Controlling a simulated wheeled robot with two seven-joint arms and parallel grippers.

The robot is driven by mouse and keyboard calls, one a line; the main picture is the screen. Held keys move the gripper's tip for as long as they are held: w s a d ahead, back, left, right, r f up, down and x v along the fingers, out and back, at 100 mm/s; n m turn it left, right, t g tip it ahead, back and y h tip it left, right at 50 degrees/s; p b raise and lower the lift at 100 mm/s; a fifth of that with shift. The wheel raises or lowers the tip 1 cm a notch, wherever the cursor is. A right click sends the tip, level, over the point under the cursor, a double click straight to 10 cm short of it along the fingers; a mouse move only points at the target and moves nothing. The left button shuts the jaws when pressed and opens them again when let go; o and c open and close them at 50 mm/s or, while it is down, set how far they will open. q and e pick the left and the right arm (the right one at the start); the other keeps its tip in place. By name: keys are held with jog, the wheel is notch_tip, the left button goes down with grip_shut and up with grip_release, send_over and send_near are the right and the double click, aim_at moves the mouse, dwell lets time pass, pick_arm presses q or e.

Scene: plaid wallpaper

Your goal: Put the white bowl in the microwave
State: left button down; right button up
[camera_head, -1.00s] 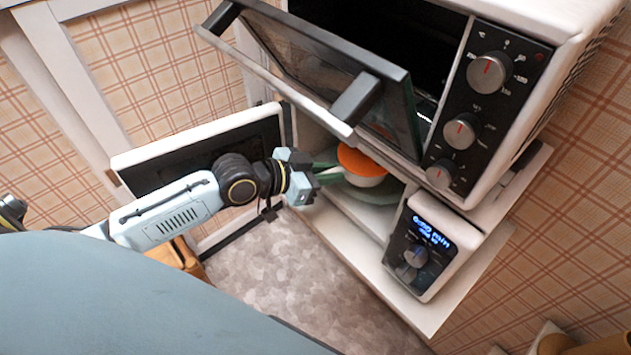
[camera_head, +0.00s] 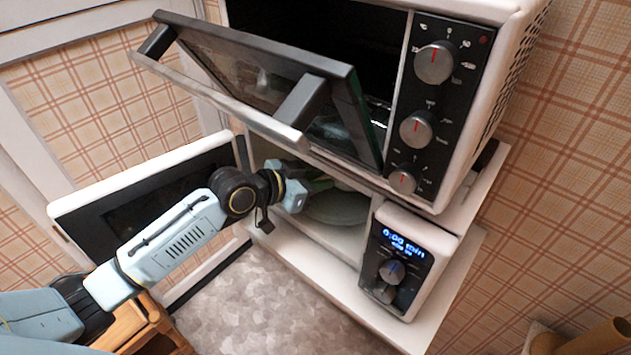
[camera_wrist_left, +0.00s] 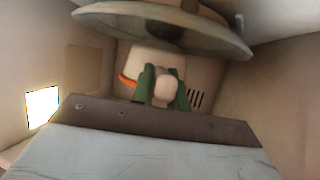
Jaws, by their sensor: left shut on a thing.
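The microwave (camera_head: 402,250) is the lower white appliance with the lit display. Its door (camera_head: 150,190) stands open to the left. My left gripper (camera_head: 318,184) reaches into the cavity, above the pale round turntable plate (camera_head: 340,208). In the left wrist view, its green fingers (camera_wrist_left: 164,80) are shut on the white bowl (camera_wrist_left: 152,57), which has an orange inside showing at its edge. The plate (camera_wrist_left: 110,18) appears at the top of that view, close to the bowl; I cannot tell whether they touch. The bowl is hidden in the head view. My right gripper is not in view.
The microwave's side walls are close around the gripper. A wooden piece (camera_head: 150,325) is at lower left.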

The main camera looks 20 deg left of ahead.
pick_arm(q)
jog(key=shift+f, duration=0.25)
dwell(0.7)
jog(key=c, duration=1.3)
grip_release()
jog(key=shift+f, duration=0.2)
jog(key=b+v, duration=0.1)
jog(key=v, duration=1.2)
jog(key=shift+s+a+b, duration=0.15)
jog(key=shift+s+b, duration=0.05)
jog(key=shift+b, duration=0.15)
jog(key=shift+r, duration=0.15)
